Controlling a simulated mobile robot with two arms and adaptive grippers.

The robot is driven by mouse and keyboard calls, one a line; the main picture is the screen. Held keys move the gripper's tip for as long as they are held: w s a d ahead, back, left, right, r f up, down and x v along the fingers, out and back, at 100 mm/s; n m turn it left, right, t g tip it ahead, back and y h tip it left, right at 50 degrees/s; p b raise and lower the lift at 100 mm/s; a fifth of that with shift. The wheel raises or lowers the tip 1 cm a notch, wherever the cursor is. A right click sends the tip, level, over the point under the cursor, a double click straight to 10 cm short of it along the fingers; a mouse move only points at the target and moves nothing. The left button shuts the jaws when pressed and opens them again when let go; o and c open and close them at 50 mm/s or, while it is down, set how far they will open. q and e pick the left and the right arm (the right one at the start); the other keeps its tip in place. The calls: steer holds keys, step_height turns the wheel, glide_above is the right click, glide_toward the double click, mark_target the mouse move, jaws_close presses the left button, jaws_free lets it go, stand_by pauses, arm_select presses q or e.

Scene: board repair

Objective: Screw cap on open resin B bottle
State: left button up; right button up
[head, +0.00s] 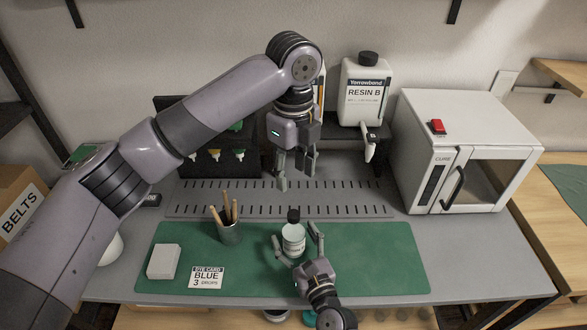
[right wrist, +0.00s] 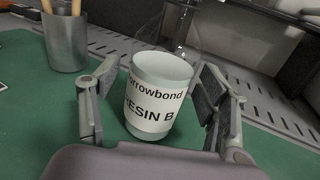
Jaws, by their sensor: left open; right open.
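A small white bottle labelled Resin B (head: 293,243) stands upright on the green mat. It fills the middle of the right wrist view (right wrist: 153,112), where its top looks pale. My left gripper (head: 294,178) is open and empty, pointing down above and behind the bottle.
A pencil cup (head: 230,232) stands left of the bottle. A white block (head: 164,261) and a Blue dye card (head: 206,278) lie on the mat (head: 385,265). Behind are a large Resin B container (head: 362,95) with a black cap and a cure oven (head: 465,150). The mat's right side is clear.

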steer(key=v, duration=1.1)
steer(key=shift+s, duration=0.25)
